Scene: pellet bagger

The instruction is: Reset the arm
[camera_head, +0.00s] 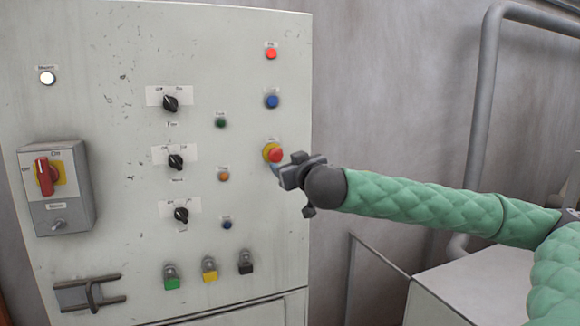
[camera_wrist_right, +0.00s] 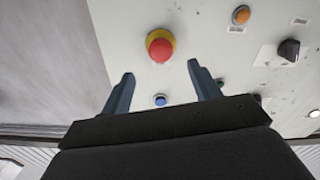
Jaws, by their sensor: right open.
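My right gripper (camera_head: 277,172) is in front of the right edge of the grey control panel (camera_head: 120,130), its arm coming in from the right in a green quilted sleeve. In the right wrist view, its two fingers (camera_wrist_right: 160,90) are spread apart with nothing between them. A red mushroom button on a yellow collar (camera_head: 273,153) sits just above the fingertips in the head view. It also shows beyond the fingertips in the right wrist view (camera_wrist_right: 160,45); I cannot tell how far away it is. My left gripper is not in view.
The panel carries a red rotary main switch (camera_head: 46,176), several black selector knobs, small coloured buttons and padlocks along the bottom (camera_head: 209,269). A grey pipe (camera_head: 485,110) runs up the wall at right. A light metal box (camera_head: 465,290) stands at lower right.

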